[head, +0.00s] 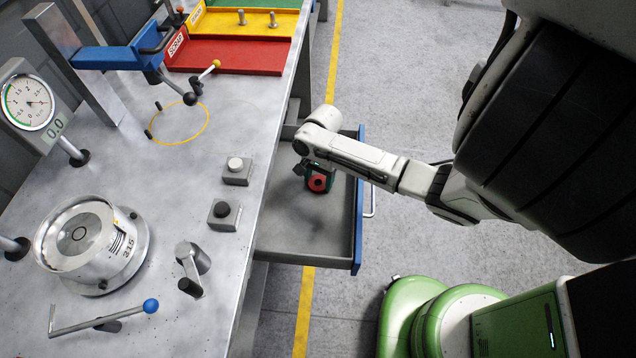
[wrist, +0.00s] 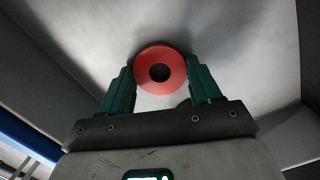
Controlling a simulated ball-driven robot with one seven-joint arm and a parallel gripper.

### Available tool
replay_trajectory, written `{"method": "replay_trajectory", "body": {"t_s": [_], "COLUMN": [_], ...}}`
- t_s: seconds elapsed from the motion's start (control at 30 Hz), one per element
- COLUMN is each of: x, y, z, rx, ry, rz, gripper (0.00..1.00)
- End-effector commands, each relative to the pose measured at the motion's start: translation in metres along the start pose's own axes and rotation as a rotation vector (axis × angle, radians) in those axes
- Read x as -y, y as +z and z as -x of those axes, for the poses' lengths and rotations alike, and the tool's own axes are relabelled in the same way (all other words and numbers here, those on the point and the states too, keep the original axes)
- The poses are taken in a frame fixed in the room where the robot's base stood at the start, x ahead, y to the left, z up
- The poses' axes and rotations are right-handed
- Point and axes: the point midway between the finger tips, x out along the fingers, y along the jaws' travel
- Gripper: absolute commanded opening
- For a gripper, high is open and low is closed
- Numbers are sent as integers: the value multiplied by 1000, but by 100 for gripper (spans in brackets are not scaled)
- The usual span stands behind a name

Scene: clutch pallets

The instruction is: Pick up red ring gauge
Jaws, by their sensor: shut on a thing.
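The red ring gauge (head: 317,183) is a red disc with a dark hole in its middle. In the head view it is at my gripper (head: 312,177), inside the open drawer (head: 282,239) under the bench. In the wrist view the red ring gauge (wrist: 160,71) sits between the green fingers of my gripper (wrist: 161,84), one on each side. My gripper is shut on it. I cannot tell whether the ring touches the drawer floor.
The drawer has a blue edge (head: 357,232) on its right side. The metal bench top (head: 135,190) lies to the left, with a dial gauge (head: 28,102), a round fixture (head: 92,245) and a blue-knobbed lever (head: 150,306). Red, yellow and green trays stand at the back.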

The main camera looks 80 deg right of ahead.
Motion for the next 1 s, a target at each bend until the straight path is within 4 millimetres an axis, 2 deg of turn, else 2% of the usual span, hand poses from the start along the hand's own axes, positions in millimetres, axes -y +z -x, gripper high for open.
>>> {"method": "replay_trajectory", "body": {"t_s": [0.03,0.17,0.47,0.63,0.77,1.0], "x": [0,0,0,1,1,-36], "y": [0,0,0,2,4,-19], "z": [0,0,2,11,31,89], "rx": [0,0,0,0,0,-3], "ry": [0,0,-1,-3,-7,-6], "rz": [0,0,0,1,0,-3], "gripper": [37,25,24,24,24,24]}}
